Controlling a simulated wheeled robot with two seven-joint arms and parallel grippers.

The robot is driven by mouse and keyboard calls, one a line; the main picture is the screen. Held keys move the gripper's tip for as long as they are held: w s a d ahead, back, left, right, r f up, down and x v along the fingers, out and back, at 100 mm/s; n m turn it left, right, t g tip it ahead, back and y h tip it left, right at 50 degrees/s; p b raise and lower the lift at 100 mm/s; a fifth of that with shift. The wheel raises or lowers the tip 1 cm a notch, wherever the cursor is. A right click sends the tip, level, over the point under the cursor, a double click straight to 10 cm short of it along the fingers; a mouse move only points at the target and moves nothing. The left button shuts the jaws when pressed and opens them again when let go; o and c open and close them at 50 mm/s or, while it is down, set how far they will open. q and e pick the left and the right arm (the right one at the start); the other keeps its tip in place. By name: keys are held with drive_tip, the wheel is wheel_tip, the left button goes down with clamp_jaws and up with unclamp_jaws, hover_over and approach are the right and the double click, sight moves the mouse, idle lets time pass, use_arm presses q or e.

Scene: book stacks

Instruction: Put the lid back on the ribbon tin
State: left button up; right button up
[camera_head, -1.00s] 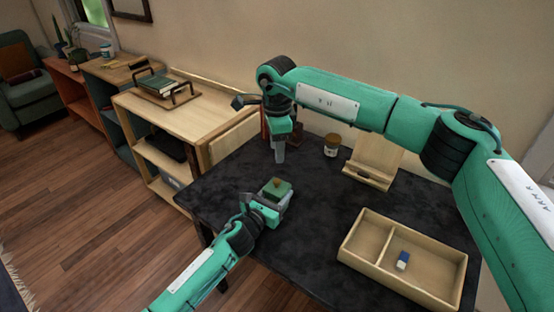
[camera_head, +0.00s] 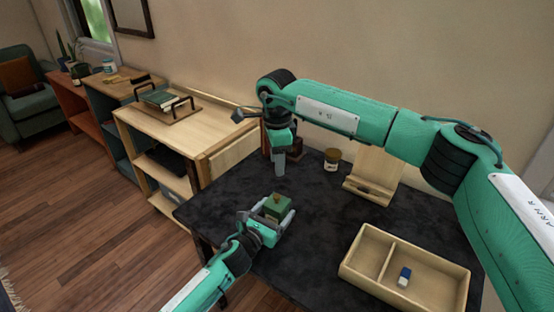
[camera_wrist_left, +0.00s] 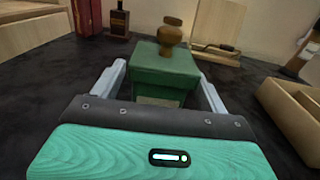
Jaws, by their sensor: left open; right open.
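The green ribbon tin (camera_head: 274,213) stands on the dark table near its left side, and it also shows in the left wrist view (camera_wrist_left: 160,92). Its green lid (camera_wrist_left: 165,62), with a brown knob (camera_wrist_left: 172,36), sits on top of it, overhanging the body slightly. I cannot tell whether the lid is fully seated. My left gripper (camera_head: 277,217) is open, with one finger on each side of the tin; narrow gaps show beside it in the wrist view. My right gripper (camera_head: 280,163) is open and empty, pointing down above the table behind the tin.
A divided wooden tray (camera_head: 373,262) with a blue-and-white eraser (camera_head: 404,276) is at the right. A jar (camera_head: 332,160), a wooden stand (camera_head: 372,175) and a dark bottle (camera_wrist_left: 119,20) stand at the back. The table's middle is clear.

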use_arm(q)
drive_tip(key=v, duration=1.2)
drive_tip(key=shift+s+a, duration=0.2)
drive_tip(key=shift+s, duration=0.15)
